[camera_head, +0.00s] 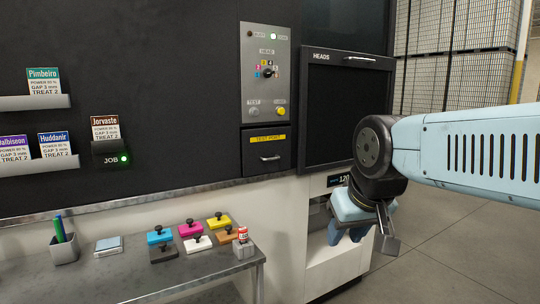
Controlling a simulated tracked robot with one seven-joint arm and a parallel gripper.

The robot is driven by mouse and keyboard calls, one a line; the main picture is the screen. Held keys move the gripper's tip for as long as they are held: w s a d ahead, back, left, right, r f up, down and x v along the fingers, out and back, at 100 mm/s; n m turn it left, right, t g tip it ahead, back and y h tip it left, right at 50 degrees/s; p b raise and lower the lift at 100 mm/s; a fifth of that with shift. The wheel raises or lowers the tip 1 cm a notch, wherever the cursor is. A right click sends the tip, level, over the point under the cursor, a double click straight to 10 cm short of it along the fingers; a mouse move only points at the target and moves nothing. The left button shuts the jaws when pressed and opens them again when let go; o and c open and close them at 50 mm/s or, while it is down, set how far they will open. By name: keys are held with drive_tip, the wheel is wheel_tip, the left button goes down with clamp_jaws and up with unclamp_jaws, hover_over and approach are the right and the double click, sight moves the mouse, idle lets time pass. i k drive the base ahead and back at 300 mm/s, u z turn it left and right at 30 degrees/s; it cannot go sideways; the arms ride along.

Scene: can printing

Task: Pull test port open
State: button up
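The test port (266,138) is a dark drawer-like panel with a yellow label, set in the machine front below the control panel. Its small silver handle (269,158) sits on the front face, which looks flush with the machine. My gripper (368,240) hangs at the right, lower than the test port and well apart from it, in front of the white lower cabinet. It points down; one dark finger shows, and its opening is unclear from this angle.
A HEADS door (342,108) is right of the port. Cards (43,80) sit in wall holders. Floor at right is clear.

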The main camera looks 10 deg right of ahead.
sight(265, 150)
drive_tip(key=z, duration=0.05)
drive_tip(key=i, duration=1)
drive_tip(key=u, duration=0.05)
